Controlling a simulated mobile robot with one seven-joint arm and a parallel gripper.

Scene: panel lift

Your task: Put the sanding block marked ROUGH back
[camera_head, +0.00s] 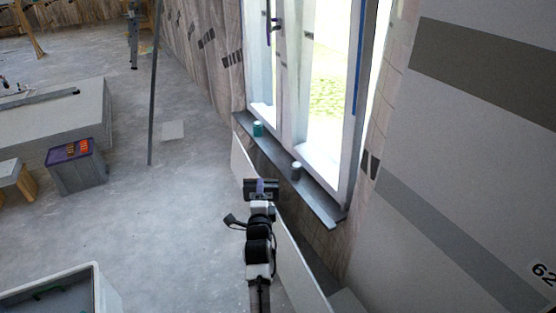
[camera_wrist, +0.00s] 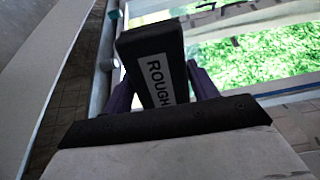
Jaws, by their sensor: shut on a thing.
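The sanding block marked ROUGH (camera_wrist: 150,55) is dark with a white label, and stands tilted between the purple fingers of my gripper (camera_wrist: 161,82) in the wrist view. My gripper is shut on it. In the head view my gripper (camera_head: 262,186) is held out in front of the window sill, beside a long white panel. The block is too small there to tell apart from the dark gripper parts. I cannot tell which place the block belongs to.
A dark window sill (camera_head: 276,150) bears a teal cup-like thing (camera_head: 257,129) and a greyish one (camera_head: 296,171). A white panel (camera_head: 292,262) runs below it. A grey bin (camera_head: 100,290) is lower left. Open floor lies between.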

